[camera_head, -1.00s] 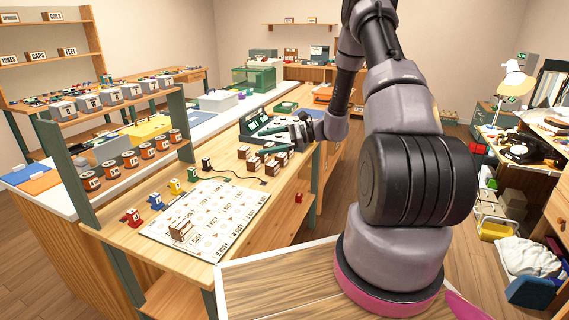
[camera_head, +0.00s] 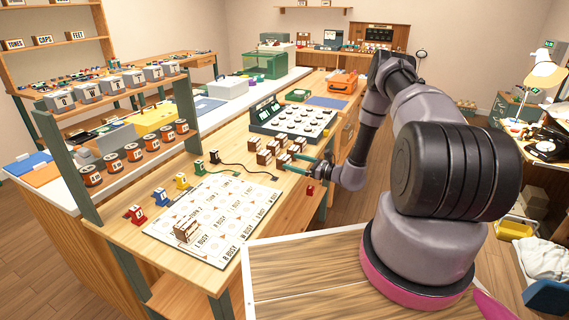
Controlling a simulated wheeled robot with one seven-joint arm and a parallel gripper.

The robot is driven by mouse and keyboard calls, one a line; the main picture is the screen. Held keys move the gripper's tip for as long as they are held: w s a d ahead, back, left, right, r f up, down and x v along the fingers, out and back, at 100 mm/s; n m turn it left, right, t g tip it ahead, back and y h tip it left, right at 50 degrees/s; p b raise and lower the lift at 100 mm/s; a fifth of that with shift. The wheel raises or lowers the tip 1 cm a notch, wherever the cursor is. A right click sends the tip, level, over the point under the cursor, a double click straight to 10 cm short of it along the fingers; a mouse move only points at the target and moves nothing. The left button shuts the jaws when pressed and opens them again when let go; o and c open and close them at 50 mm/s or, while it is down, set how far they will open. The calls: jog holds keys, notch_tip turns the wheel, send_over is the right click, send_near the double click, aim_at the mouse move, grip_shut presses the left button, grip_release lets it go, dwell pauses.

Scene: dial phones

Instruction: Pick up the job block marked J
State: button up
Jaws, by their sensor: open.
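Several small brown-and-white blocks (camera_head: 264,157) stand in a cluster on the wooden bench, in front of the dial console. Their letters are too small to read, so I cannot tell which one is marked J. Another similar block (camera_head: 187,231) stands on the printed card (camera_head: 250,226) at the front of the bench. I cannot tell whether a finger touches a block.
The dial console (camera_head: 292,121) stands just behind the cluster. Red (camera_head: 136,214), yellow (camera_head: 182,181), blue (camera_head: 160,196) and black (camera_head: 214,157) small pieces line the card's left side, with a dark cord (camera_head: 245,170) nearby. A rack of labelled spools (camera_head: 132,152) stands at left.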

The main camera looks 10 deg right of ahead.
aim_at(289, 159)
jog(key=x, duration=0.5)
jog(key=shift+w+r, duration=0.15)
jog(key=shift+w, duration=0.2)
jog(key=c, duration=1.4)
